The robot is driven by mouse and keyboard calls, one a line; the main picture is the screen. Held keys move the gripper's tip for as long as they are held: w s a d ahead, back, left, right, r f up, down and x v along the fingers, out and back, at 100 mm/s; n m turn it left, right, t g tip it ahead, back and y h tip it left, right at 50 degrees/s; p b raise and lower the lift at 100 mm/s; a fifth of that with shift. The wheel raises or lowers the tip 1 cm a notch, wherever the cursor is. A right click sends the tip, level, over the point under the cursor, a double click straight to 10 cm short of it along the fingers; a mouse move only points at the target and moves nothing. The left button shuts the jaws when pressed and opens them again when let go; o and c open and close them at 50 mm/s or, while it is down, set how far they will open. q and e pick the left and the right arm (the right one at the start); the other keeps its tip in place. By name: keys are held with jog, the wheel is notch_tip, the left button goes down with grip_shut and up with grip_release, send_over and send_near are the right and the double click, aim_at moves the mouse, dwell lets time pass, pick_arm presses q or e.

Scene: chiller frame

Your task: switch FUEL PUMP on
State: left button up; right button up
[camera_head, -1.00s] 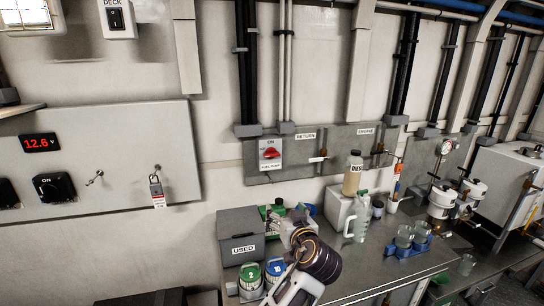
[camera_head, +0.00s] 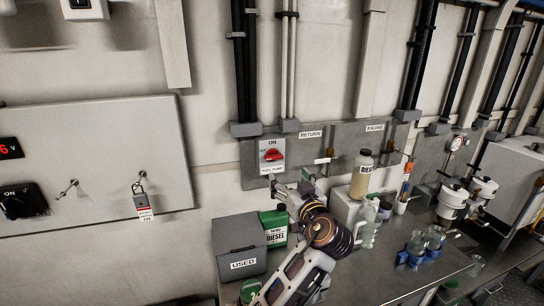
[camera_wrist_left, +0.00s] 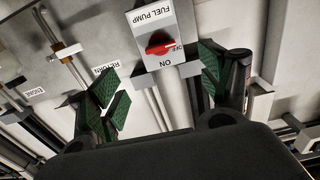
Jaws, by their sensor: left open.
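The FUEL PUMP switch (camera_head: 272,155) is a pale plate with a red rotary knob, on the grey wall panel in the head view. My right gripper is not in view.
RETURN and ENGINE valves sit right of the switch. A padlock with a tag (camera_head: 143,205) hangs on the left panel.

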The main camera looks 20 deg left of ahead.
aim_at(275, 158)
pick_arm(q)
jog(key=p+x, duration=0.1)
jog(key=x, duration=0.5)
jog(key=p+x, duration=0.2)
jog(key=x, duration=0.5)
jog(key=shift+r, duration=0.25)
jog(key=shift+w+a+p, duration=0.3)
jog(key=shift+w+a, duration=0.05)
jog(key=shift+w, duration=0.1)
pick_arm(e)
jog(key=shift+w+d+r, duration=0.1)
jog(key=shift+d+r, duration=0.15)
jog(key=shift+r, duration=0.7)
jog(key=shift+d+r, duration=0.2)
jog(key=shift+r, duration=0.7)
pick_arm(q)
jog(key=c, duration=1)
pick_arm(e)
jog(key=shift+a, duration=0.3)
